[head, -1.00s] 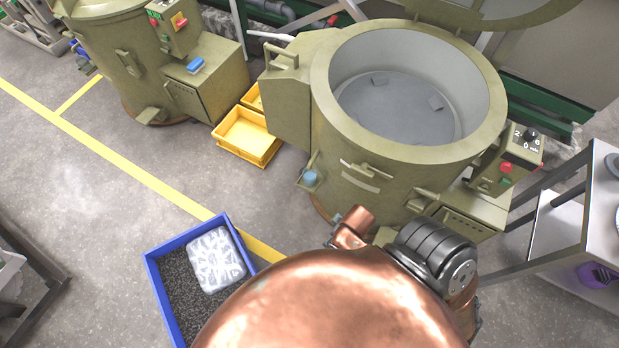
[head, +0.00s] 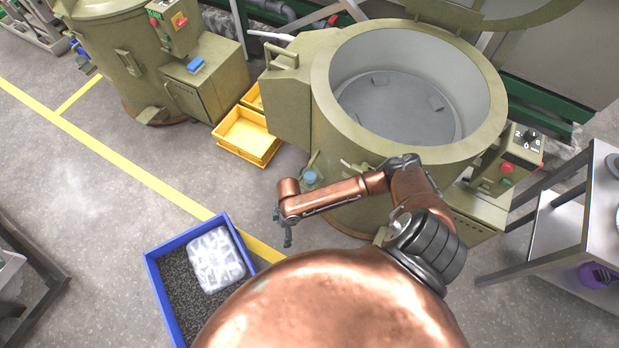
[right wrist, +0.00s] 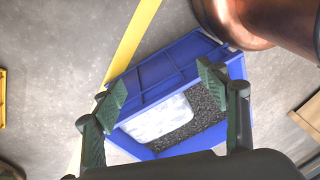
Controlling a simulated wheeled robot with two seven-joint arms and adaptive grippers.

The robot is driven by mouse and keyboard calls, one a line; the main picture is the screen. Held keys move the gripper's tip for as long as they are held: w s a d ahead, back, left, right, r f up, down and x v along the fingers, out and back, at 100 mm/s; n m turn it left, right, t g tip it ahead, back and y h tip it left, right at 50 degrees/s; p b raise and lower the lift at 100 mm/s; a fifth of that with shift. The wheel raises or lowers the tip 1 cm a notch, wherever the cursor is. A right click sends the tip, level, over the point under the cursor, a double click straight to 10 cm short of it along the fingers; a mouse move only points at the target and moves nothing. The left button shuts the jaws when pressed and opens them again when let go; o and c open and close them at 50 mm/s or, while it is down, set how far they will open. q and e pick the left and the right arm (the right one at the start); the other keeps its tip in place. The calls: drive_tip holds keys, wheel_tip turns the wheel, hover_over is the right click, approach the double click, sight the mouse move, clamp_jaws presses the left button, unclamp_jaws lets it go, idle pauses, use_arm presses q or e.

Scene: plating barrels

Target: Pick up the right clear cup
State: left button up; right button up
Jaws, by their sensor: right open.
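I cannot make out a clear cup in either view. A blue crate (head: 161,292) stands on the floor at lower left in the head view, holding dark granules and a translucent whitish packet (head: 215,262). My right gripper (head: 287,240) is to the right of the crate in the head view, pointing down. In the right wrist view, its two green-padded fingers (right wrist: 166,90) are spread, empty, with the blue crate (right wrist: 150,80) and packet (right wrist: 160,120) seen between and beyond them. My left gripper is not in view.
A large open olive drum machine (head: 335,125) stands behind my right arm, with a second one (head: 115,60) at upper left. Yellow trays (head: 245,140) sit between them. A metal table (head: 600,215) is at right.

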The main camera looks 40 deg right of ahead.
drive_tip(key=w+d+r+h, duration=0.1)
drive_tip(key=w+d, duration=0.2)
drive_tip(key=d, duration=0.3)
drive_tip(key=w+d+h, duration=0.1)
drive_tip(key=w+d, duration=0.3)
drive_tip(key=d, duration=0.3)
wheel_tip(320, 180, up, 4)
drive_tip(key=m, duration=0.2)
hover_over(309, 173)
drive_tip(key=shift+w+a+t+h, duration=0.15)
drive_tip(key=shift+a+t+h, duration=0.15)
drive_tip(key=shift+a+h, duration=0.1)
drive_tip(key=shift+d+f, duration=0.25)
drive_tip(key=shift+f, duration=0.1)
wheel_tip(309, 173, down, 6)
drive_tip(key=b, duration=0.3)
drive_tip(key=shift+d+f, duration=0.1)
drive_tip(key=shift+f, duration=0.4)
drive_tip(key=shift+c, duration=0.6)
drive_tip(key=c, duration=1.1)
